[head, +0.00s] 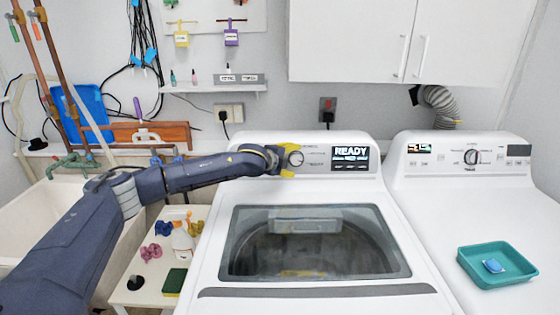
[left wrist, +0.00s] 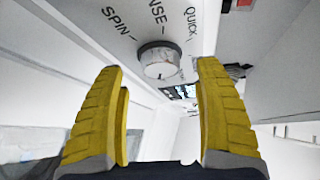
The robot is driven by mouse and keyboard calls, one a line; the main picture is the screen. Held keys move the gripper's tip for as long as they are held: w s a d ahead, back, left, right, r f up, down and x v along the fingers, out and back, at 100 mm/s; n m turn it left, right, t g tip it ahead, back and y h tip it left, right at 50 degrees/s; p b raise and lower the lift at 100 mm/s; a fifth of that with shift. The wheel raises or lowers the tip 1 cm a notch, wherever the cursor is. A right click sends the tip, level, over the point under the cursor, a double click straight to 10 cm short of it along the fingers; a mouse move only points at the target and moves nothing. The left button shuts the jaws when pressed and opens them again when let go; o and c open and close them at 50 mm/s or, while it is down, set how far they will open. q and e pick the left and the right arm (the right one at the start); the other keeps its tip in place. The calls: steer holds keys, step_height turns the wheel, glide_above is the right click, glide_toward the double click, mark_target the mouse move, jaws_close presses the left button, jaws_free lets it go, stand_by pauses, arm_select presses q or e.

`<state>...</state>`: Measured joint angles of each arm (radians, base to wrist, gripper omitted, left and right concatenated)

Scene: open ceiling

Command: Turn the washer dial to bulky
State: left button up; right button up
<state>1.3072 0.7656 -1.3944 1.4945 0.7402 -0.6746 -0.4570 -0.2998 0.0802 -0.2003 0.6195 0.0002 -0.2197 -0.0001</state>
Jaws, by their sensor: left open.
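The washer (head: 215,225) stands in the middle of the head view with its glass lid down. Its round dial (head: 296,158) sits on the back panel, left of a screen (head: 350,158) that reads READY. My left gripper (head: 287,160) is at the panel beside the dial. In the left wrist view the dial (left wrist: 160,62) lies ahead between the two open yellow fingers (left wrist: 160,100), apart from both. The labels SPIN, QUICK and one ending in NSE show around it. A bulky label cannot be made out. My right gripper is not in view.
A dryer (head: 430,200) stands close on the right, with a teal tray (head: 470,271) on top. A small white table (head: 150,292) with a spray bottle (head: 183,242) and a sink (head: 35,215) are on the left. Cabinets (head: 350,40) hang above.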

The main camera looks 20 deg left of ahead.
arm_select(q)
steer(key=v, duration=0.8)
steer(key=shift+s+r, duration=0.2)
steer(key=shift+s, duration=0.15)
steer(key=shift+a, duration=0.2)
